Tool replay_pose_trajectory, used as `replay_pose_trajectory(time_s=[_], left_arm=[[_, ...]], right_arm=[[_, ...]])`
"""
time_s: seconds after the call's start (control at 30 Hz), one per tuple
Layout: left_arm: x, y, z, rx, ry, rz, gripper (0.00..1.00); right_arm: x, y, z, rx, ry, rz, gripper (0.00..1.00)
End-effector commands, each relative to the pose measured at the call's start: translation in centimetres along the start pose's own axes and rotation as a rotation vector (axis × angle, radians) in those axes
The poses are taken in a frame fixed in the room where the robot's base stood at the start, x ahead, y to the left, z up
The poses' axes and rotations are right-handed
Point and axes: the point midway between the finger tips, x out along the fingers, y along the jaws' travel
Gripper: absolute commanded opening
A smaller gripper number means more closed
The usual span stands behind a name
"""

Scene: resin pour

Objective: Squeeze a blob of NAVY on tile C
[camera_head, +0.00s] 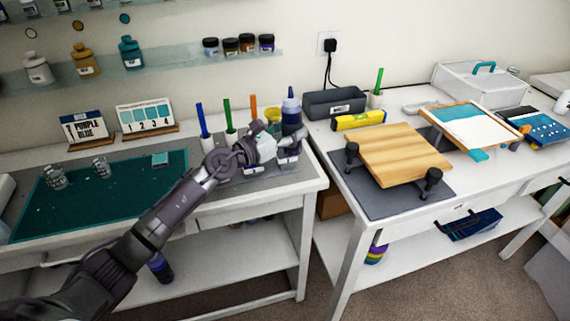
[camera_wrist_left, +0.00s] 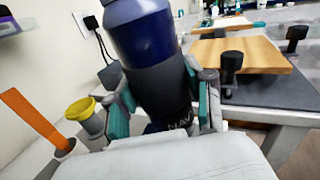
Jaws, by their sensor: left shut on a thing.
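The NAVY bottle (camera_head: 291,108), dark blue with a grey band, stands upright near the right end of the left bench in the head view. My left gripper (camera_head: 280,148) is shut on it. In the left wrist view the NAVY bottle (camera_wrist_left: 148,45) sits between the teal pads of my left gripper (camera_wrist_left: 162,108), and part of its label reads "NAV". The bottle's lower part is partly hidden by the gripper in the head view. I cannot make out which thing is tile C. My right gripper is not in view.
A wooden board (camera_head: 398,153) on black-knobbed supports and a dark grey bin (camera_head: 335,103) are on the right bench. A teal mat (camera_head: 110,190) with small jars lies left.

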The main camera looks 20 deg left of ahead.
Motion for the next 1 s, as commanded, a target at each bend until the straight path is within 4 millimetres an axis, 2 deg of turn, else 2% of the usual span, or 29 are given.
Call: replay_pose_trajectory(time_s=[0.03, 0.07, 0.37, 0.7, 0.93, 0.97, 1.0], left_arm=[[0.0, 0.4, -0.4, 0.041, -0.001, 0.000, 0.27], [0.0, 0.5, -0.3, 0.058, 0.001, 0.000, 0.27], [0.0, 0.6, 0.1, 0.079, 0.004, 0.000, 0.27], [0.0, 0.5, 2.2, 0.076, 0.004, 0.000, 0.27], [0.0, 0.5, 2.0, 0.075, 0.004, 0.000, 0.27], [0.0, 0.5, 2.0, 0.075, 0.004, 0.000, 0.47], [0.0, 0.5, 2.0, 0.075, 0.004, 0.000, 0.40]], right_arm=[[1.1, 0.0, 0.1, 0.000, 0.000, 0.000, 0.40], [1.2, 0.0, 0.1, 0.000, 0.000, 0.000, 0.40], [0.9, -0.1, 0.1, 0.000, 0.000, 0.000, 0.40], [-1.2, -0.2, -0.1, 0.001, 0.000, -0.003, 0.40], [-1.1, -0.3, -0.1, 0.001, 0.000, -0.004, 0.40], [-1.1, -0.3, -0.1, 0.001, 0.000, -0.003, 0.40], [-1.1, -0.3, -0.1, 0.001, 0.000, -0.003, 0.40]])
